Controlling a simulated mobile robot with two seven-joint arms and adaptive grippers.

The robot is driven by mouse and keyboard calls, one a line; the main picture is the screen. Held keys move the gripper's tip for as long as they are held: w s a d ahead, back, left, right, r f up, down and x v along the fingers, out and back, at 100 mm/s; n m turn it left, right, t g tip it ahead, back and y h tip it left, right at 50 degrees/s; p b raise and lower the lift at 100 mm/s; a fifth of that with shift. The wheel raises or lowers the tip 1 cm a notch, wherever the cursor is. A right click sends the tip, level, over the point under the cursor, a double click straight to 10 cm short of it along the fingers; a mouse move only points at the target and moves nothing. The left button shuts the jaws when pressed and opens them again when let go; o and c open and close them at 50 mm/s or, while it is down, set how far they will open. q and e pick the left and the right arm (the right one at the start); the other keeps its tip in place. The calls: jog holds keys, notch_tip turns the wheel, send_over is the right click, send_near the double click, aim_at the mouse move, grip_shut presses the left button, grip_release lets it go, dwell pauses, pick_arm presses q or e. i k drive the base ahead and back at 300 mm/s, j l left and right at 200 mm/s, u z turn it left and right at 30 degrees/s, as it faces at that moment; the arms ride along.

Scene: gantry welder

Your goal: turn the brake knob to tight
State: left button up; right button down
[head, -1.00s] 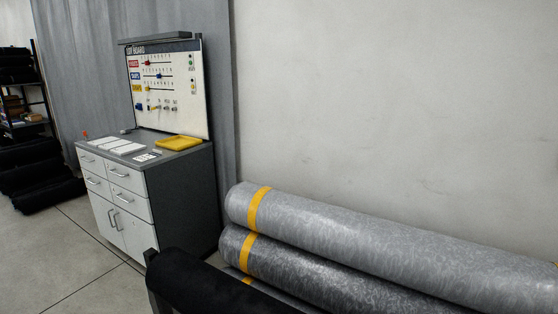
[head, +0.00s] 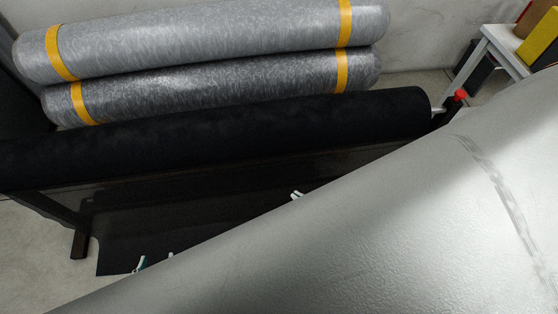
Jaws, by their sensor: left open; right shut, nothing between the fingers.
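A small red knob (head: 460,96) on a dark fitting shows beyond the right end of the black roll (head: 230,130). It is the likely brake knob, but its markings and setting are too small to read. Only small pale fingertips of my grippers show over the edge of a large grey surface. My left gripper (head: 156,259) is at the lower left with its two tips apart, open. My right gripper (head: 297,195) is near the middle, shut and empty, well to the left of and below the knob. The rest of both grippers is hidden.
A large pale grey surface (head: 330,250) fills the lower right and blocks much of the view. Two grey rolls with yellow bands (head: 210,40) lie behind the black roll. A white stand (head: 500,48) with yellow and red items is at the top right.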

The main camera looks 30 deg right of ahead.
aim_at(459, 93)
jog(key=k+z, duration=0.3)
jog(key=j+z, duration=0.1)
jog(key=z, duration=1.7)
jog(key=k+l, duration=0.05)
jog(key=l, duration=0.05)
